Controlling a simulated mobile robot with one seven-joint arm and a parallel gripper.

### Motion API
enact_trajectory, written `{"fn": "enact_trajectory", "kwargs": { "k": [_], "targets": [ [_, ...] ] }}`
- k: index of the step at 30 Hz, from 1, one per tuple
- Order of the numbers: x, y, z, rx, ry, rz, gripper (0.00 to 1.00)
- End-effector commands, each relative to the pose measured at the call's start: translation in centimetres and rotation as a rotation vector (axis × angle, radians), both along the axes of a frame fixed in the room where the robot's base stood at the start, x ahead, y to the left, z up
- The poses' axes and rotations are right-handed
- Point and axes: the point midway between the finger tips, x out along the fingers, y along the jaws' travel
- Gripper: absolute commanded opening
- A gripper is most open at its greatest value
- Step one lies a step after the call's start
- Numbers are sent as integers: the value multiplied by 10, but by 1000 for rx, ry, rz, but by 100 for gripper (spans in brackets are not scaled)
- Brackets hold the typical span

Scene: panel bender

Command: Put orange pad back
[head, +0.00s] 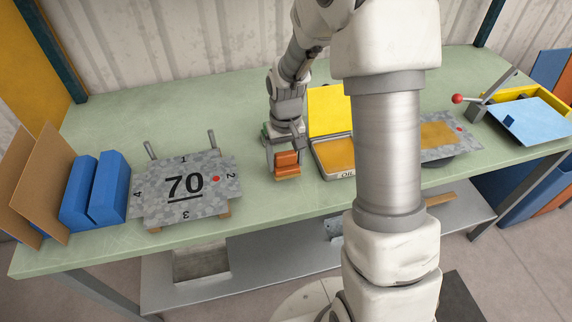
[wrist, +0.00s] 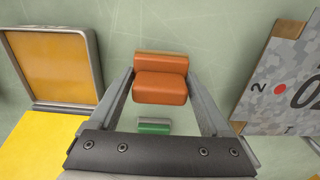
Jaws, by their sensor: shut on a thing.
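The orange pad (head: 287,163) is a small stepped block, at the middle of the green bench in the head view. My gripper (head: 285,160) reaches down over it and is shut on it. In the wrist view the pad (wrist: 160,87) sits between the two fingers of my gripper (wrist: 161,76). I cannot tell whether its underside touches the bench. An open tin marked OIL (head: 334,173), with a yellow lid (head: 329,110) and an amber inside, stands just right of the pad. The tin (wrist: 98,62) is at left in the wrist view.
A grey speckled plate marked 70 (head: 160,208) lies left of my gripper, with blue blocks (head: 110,187) and brown sheets (head: 48,190) beyond. A small green-and-grey piece (wrist: 153,127) is near the pad. Another speckled plate (head: 458,148) and a red-knobbed lever (head: 457,99) are at right.

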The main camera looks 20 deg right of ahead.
Motion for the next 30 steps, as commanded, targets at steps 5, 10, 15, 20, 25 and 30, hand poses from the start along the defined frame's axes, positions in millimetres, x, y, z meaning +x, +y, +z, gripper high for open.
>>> {"fn": "enact_trajectory", "kwargs": {
  "k": [5,10,15,20,25,30],
  "targets": [
    [0,0,-22,0,2,1,30],
    [0,-1,-24,-1,0,1,30],
    [0,-1,-26,0,0,1,30],
    [0,-1,-27,0,1,1,98],
    [0,-1,-27,0,1,1,100],
    [0,-1,-22,0,0,1,100]
  ]
}}
